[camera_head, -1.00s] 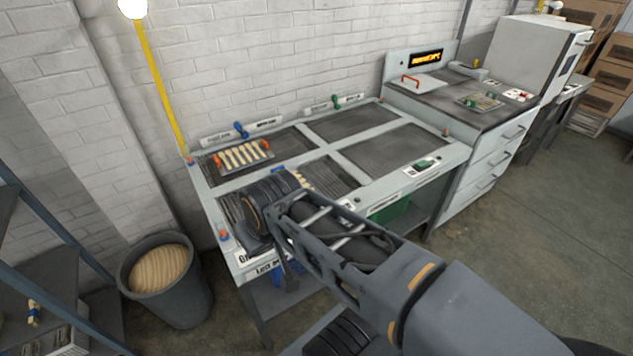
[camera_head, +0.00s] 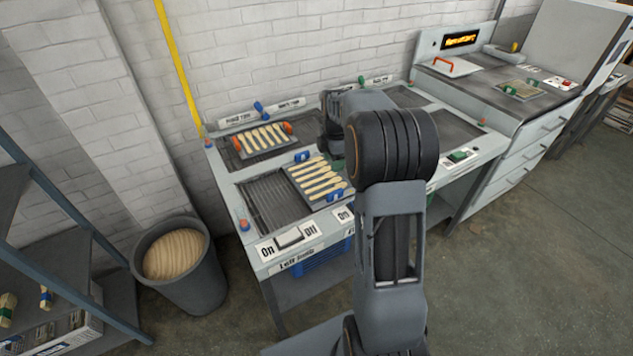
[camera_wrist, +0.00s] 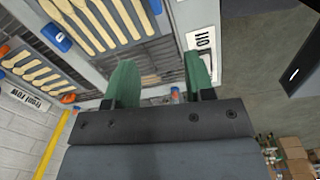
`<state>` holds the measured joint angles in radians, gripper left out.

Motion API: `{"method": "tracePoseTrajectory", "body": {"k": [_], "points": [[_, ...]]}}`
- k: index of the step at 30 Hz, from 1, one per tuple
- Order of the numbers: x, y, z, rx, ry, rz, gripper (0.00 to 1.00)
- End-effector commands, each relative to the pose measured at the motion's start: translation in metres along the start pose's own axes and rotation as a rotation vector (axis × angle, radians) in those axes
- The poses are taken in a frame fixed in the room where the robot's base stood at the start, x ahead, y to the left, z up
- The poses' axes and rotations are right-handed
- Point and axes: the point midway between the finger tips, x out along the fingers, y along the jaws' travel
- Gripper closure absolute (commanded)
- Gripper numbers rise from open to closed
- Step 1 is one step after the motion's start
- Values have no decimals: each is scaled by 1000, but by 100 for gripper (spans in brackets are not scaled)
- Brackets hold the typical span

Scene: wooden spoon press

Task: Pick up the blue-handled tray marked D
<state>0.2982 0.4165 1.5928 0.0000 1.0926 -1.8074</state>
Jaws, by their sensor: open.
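A tray with blue handles (camera_head: 337,196) holds several wooden spoons and lies on the dark slats of the table. It also shows in the wrist view (camera_wrist: 95,47), at the upper left, partly cut off by the top edge. No letter D can be read on it. My gripper (camera_wrist: 160,78) has two green fingers standing apart with no object between them. The tray lies beyond and to the left of the fingers in the wrist view. In the head view my arm hides most of the gripper, just right of the tray.
An orange-handled tray of spoons (camera_head: 262,137) lies behind, nearer the wall. A switch panel marked On and Off (camera_head: 290,240) is on the table's front edge. A bin (camera_head: 180,262) stands left of the table. A grey counter with drawers (camera_head: 520,145) stands at the right.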

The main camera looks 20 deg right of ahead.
Motion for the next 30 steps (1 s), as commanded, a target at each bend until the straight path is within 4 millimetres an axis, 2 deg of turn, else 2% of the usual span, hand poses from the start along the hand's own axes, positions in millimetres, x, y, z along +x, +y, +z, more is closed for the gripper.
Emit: {"method": "tracePoseTrajectory", "body": {"k": [1,6,18,30], "points": [[12,6,6,-44,3,-13,51],[35,14,17,-152,11,-36,51],[102,13,18,-177,14,-41,51],[132,12,18,-176,14,-42,51]]}}
